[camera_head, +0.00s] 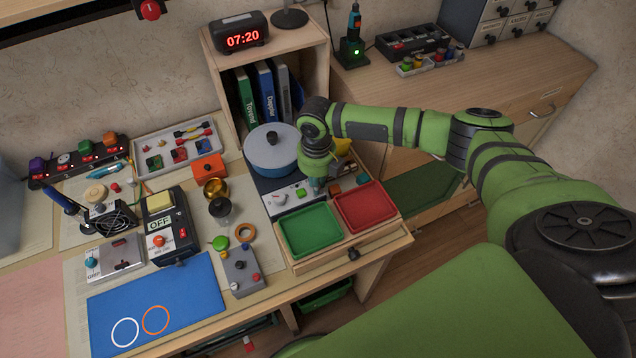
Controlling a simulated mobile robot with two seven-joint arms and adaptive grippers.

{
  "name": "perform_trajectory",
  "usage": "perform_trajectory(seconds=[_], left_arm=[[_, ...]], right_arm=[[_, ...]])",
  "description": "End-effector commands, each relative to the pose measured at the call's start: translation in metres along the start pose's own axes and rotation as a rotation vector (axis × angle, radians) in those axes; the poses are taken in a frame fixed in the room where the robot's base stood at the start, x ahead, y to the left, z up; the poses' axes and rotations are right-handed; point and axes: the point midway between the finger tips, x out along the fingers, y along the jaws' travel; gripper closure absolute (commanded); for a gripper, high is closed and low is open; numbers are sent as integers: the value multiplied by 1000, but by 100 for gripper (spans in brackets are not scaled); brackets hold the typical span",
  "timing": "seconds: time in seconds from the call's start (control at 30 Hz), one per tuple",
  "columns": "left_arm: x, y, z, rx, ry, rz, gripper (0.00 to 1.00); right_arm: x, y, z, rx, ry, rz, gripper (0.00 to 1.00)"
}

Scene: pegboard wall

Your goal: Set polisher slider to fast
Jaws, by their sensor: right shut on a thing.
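The polisher (262,158), a dark box with a round blue disc and black knob on top, stands right of the table's middle. Its light front panel (290,196) carries a round dial and small red marks. My right gripper (315,185) points down at the right part of this panel, its fingers shut on the slider. The slider itself is hidden by the fingers, so its setting cannot be read. My left gripper is not in view.
A green tray (310,231) and a red tray (361,206) lie just in front of the polisher. A shelf (312,40) with binders and a clock (239,32) stands behind. An orange box (208,167), brass bowl (215,188) and switch boxes are to the left.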

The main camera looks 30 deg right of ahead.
Motion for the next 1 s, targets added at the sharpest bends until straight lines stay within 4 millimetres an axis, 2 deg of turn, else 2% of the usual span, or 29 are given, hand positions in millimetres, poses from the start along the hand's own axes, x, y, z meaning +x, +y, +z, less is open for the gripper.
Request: perform_trajectory(seconds=[0.03,0.13,0.43,0.5,0.53,0.87,1.0], left_arm=[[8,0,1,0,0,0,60],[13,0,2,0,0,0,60],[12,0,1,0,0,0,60],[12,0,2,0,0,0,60],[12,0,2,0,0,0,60],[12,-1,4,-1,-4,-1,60],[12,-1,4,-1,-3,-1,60]], right_arm=[[4,0,9,2,-6,1,100],[2,0,19,2,-6,0,100],[-1,0,23,1,-9,2,100],[-1,0,23,1,-10,2,65],[-2,0,23,1,-10,2,61],[-2,0,22,0,-6,2,61],[-14,0,23,1,-6,2,61]])
